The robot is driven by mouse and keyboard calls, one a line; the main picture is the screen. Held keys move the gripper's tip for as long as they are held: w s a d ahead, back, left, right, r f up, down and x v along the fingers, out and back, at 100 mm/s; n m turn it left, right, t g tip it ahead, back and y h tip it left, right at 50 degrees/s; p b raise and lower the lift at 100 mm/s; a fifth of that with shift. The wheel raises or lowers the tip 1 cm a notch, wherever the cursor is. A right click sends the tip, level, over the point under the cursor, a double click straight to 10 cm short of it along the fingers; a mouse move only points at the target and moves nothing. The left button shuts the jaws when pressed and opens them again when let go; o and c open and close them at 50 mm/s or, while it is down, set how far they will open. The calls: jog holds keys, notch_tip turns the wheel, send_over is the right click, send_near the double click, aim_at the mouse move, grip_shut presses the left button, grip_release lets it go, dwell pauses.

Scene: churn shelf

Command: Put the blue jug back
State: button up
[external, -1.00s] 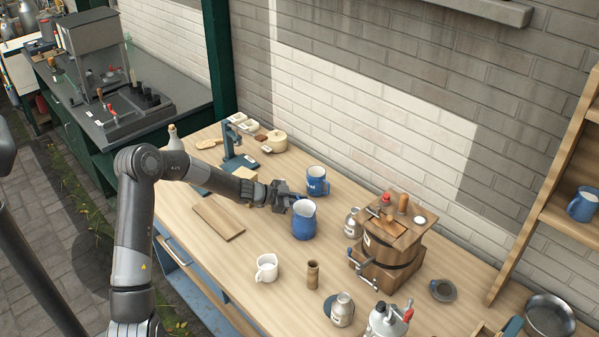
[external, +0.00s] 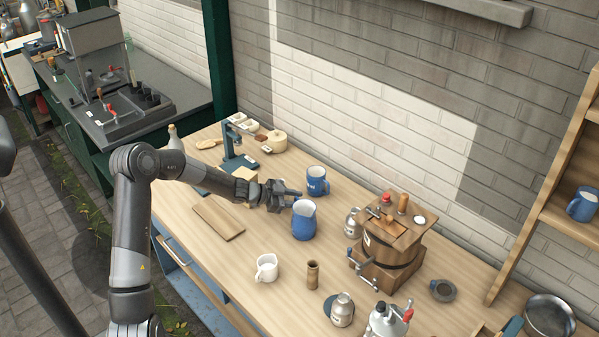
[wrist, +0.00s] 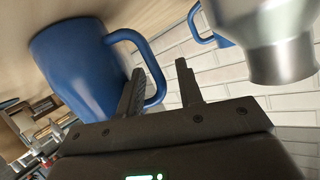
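The blue jug (external: 304,222) stands upright on the wooden bench in the external view. My gripper (external: 292,199) is at the jug's upper left side, close to its rim. In the wrist view the jug (wrist: 75,72) fills the left side, with its handle (wrist: 153,65) curving toward my gripper (wrist: 160,82). The two fingers are apart. The outer part of the handle shows between them, with the left finger seen across the handle's loop. Whether either finger touches the handle is unclear.
A labelled blue mug (external: 317,182) stands just behind the jug. A white mug (external: 267,268), a wooden cylinder (external: 312,275) and a wooden churn (external: 390,245) are nearby. A wooden shelf (external: 549,214) at right holds another blue vessel (external: 583,205). A wooden board (external: 218,221) lies left.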

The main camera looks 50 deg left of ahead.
jog(key=v, duration=1)
jog(key=s+d+r+n+g+y, duration=0.1)
jog(key=s+d+r+n+y, duration=0.2)
jog(key=s+r+y, duration=0.3)
jog(key=s+d+r+n+y, duration=0.2)
jog(key=s+d+r+y, duration=0.15)
jog(key=r, duration=0.45)
jog(key=s+d+n+g+h, duration=0.1)
jog(key=s+d, duration=0.5)
jog(key=s, duration=0.6)
jog(key=s+d+n+g+h, duration=0.1)
jog(key=s+d+g, duration=0.3)
jog(key=s, duration=0.9)
jog(key=shift+d+f+n+h, duration=0.4)
jog(key=shift+d+n, duration=0.4)
jog(key=shift+d, duration=0.2)
